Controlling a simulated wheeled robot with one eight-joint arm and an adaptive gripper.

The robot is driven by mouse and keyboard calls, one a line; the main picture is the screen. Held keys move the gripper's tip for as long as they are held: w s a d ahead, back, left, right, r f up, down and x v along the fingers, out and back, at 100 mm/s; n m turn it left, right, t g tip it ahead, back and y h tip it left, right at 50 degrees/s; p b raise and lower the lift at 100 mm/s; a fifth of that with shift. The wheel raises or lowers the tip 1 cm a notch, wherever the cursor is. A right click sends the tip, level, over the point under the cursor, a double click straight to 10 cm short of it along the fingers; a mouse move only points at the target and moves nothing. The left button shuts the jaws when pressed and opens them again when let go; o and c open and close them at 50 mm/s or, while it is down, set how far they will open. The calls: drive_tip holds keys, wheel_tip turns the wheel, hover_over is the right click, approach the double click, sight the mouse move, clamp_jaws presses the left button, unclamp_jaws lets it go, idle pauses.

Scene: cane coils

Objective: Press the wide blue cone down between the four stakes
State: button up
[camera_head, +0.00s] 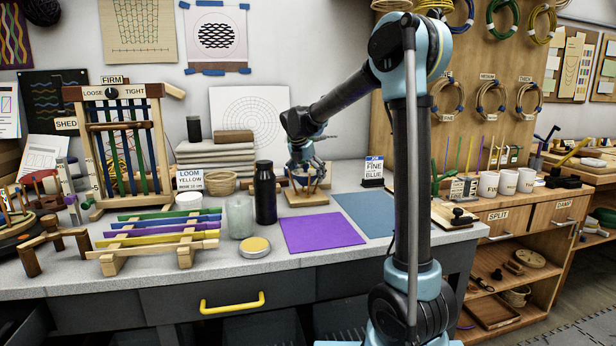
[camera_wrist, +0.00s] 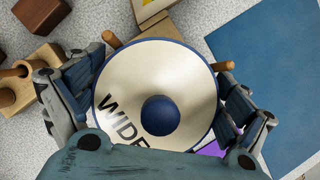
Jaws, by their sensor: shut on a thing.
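The wide blue cone (camera_wrist: 185,75) fills the middle of the wrist view. Its cream top reads WIDE and has a blue rim and a blue centre knob. My gripper (camera_wrist: 158,98) is shut on it, one finger at each side. Two wooden stakes show beside the rim, at upper left (camera_wrist: 109,39) and right (camera_wrist: 222,66); the other stakes and the cone's lower part are hidden. In the head view my gripper (camera_head: 306,168) is low over the stakes' wooden base (camera_head: 306,198) on the bench. I cannot tell how deep the cone sits between the stakes.
A purple mat (camera_head: 322,231) and a blue mat (camera_head: 368,212) lie in front and right. A black bottle (camera_head: 265,193), a glass jar (camera_head: 240,216) and a round tin (camera_head: 255,247) stand left. A small FINE BLUE sign (camera_head: 373,170) stands right of my gripper.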

drive_tip(key=shift+f, duration=2.05)
drive_tip(key=o, duration=0.9)
drive_tip(key=shift+o, duration=0.2)
drive_tip(key=shift+r, duration=0.1)
